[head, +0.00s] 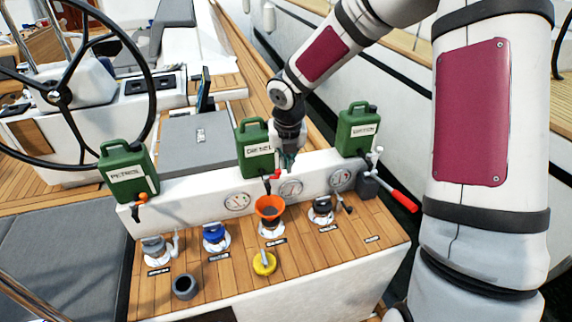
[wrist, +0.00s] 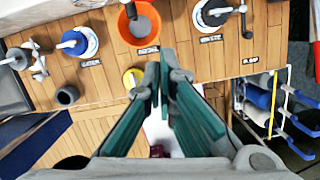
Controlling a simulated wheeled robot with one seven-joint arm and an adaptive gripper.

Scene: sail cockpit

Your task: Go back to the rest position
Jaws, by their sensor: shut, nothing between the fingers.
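My gripper (head: 288,160) is shut and empty. In the head view it hangs in front of the middle green can (head: 252,150), above the orange funnel (head: 269,207). In the wrist view the gripper's fingers (wrist: 160,75) meet close below the orange funnel (wrist: 137,22) in the picture, apart from it as far as I can tell. The funnel sits in a deck fitting on the wooden counter (head: 330,255).
Green cans stand at the left (head: 128,172) and right (head: 357,130). The counter holds a blue cap (head: 214,234), a grey cup (head: 185,287), a yellow cap (head: 264,263) and a dark cap (head: 322,207). A red-handled lever (head: 398,198) juts out right. A steering wheel (head: 58,96) stands left.

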